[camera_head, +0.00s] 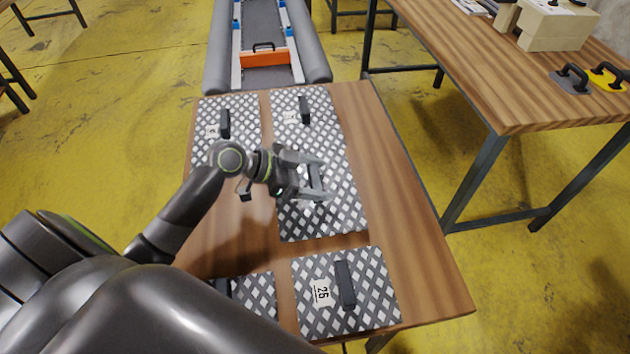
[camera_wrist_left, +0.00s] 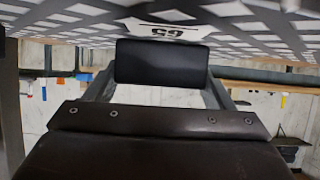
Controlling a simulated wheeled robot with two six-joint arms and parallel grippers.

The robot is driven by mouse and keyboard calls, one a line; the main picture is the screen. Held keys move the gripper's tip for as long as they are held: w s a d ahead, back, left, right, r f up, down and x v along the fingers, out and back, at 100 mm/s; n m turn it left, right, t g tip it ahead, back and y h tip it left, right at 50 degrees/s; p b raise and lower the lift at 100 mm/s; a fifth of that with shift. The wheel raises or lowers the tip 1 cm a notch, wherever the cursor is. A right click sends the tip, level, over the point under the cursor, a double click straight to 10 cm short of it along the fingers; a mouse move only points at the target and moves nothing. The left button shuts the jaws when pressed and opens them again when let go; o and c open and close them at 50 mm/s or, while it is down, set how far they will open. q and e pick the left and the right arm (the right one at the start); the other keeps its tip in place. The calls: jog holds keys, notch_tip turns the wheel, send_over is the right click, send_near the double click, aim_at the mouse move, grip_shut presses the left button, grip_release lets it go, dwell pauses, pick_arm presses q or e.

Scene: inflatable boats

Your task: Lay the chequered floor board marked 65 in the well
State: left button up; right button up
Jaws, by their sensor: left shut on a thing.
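My left gripper (camera_head: 318,182) is shut on the black handle (camera_wrist_left: 162,62) of a chequered floor board. The board's label, reading 65, shows beside the handle in the left wrist view (camera_wrist_left: 178,32). In the head view this grey-and-white board (camera_head: 322,218) lies below the gripper; its far end runs against another chequered board. I cannot tell if it touches the table. The inflatable boat has grey side tubes (camera_head: 318,55) and a grey well (camera_head: 262,22) at the top. My right gripper is not in view.
The wooden table (camera_head: 425,275) holds more chequered boards: one marked 25 (camera_head: 375,290), one at upper left (camera_head: 243,104), one at upper right (camera_head: 325,118). An orange crosspiece (camera_head: 265,59) with a handle spans the boat. A second table (camera_head: 480,70) stands right.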

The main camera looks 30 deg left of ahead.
pick_arm(q)
jog(key=shift+f, duration=0.65)
jog(key=shift+f, duration=0.15)
jog(key=o, duration=1.3)
jog(key=shift+c, duration=0.2)
